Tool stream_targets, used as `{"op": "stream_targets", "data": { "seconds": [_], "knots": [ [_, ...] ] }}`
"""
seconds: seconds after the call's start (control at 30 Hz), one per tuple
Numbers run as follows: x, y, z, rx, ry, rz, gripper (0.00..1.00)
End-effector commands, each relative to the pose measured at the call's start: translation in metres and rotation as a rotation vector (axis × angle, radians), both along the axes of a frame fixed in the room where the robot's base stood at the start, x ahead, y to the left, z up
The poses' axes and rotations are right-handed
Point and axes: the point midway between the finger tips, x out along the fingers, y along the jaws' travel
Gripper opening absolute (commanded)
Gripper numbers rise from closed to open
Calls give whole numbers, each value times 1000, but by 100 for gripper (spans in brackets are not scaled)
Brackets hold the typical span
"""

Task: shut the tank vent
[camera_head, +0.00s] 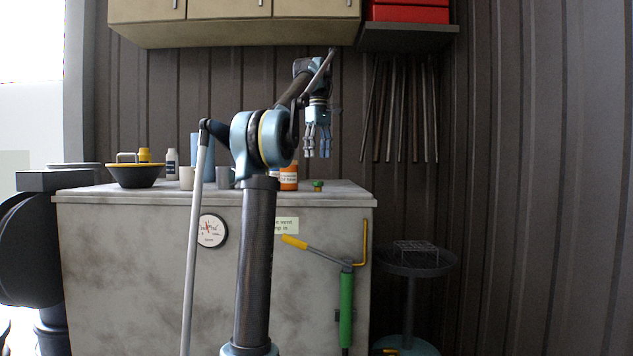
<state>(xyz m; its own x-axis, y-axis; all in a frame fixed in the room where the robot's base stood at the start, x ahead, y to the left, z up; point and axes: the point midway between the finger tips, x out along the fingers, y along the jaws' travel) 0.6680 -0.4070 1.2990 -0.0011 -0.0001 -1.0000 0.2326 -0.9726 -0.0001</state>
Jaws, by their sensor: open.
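A grey tank-like cabinet (130,255) stands ahead, with a round dial (211,230) and a small pale label (286,225) on its front. A small green knob-like piece (318,186) sits on its top near the right end; I cannot tell for certain that it is the vent, or its setting. My gripper (318,154) is open and empty, fingers pointing down, in the picture just above the green piece and apart from it. How far it stands from the piece in depth is unclear.
An orange-white jar (288,178) stands just left of the green piece. A black bowl (135,175), a bottle (171,163) and cups stand further left. A green pump (346,305) with a yellow-ended lever (294,242) is at the front. A round stand (415,262) is right; cupboards (235,25) hang above.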

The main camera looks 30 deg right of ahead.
Motion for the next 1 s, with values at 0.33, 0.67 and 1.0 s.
{"op": "stream_targets", "data": {
  "seconds": [0.33,0.67,1.0],
  "knots": [
    [0,0,-48,0,0,0,53],
    [0,1,-88,0,0,0,53],
    [0,1,-99,0,0,0,53]
  ]
}}
